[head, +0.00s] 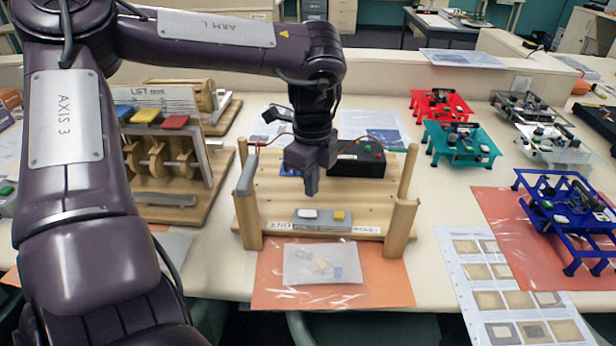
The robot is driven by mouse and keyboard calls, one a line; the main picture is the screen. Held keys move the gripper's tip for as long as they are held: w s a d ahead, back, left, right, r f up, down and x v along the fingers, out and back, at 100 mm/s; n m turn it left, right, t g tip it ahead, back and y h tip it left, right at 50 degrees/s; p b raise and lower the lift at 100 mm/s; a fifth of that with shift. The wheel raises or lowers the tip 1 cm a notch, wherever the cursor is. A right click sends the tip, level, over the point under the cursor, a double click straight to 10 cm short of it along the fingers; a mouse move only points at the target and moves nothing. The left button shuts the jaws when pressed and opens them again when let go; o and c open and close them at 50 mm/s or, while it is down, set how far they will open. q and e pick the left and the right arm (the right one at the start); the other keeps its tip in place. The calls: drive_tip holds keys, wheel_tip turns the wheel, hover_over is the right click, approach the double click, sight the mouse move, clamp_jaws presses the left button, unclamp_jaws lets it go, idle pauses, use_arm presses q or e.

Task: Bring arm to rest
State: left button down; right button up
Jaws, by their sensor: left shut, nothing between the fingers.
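My left arm comes in from the left and reaches over the table in the head view. My left gripper (312,182) points down, shut and empty, above the wooden stand (264,208) at the middle of the table. Its fingertips appear in front of a black box with a green button (368,160). I cannot tell the exact gap between the fingertips and the stand. My right gripper is not in view.
A wooden cam model (170,205) stands left of the stand. A plastic bag of small parts (322,264) lies on an orange sheet in front. Red (440,104), teal (460,143) and blue (565,205) small tables stand right. A printed sheet (470,262) lies front right.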

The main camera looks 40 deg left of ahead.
use_arm(q)
drive_tip(key=shift+r+p, duration=0.35)
drive_tip(key=shift+r, duration=0.4)
